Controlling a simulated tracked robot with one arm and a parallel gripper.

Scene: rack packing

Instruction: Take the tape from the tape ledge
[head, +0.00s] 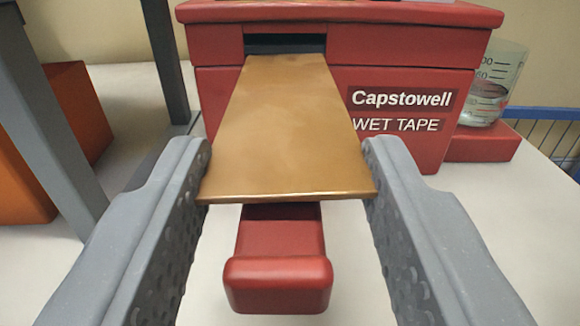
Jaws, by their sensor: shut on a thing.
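The tape (287,130) is a flat brown strip that comes out of a dark slot (285,45) in the red wet tape dispenser (420,120). Its near end lies between the two fingers of my gripper (287,180). The grey fingers are shut on the tape's side edges, one at each side. The tape's far end still reaches into the slot. Below the tape, the red tape ledge (280,270) sticks out toward me, its near block showing under the strip. The tape hides the rest of the ledge.
A clear measuring beaker (493,85) with some liquid stands on a red block (485,143) at the right. Grey posts (165,60) and an orange box (78,110) are at the left. A blue wire rack (560,115) is at the far right. The pale table is bare around the ledge.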

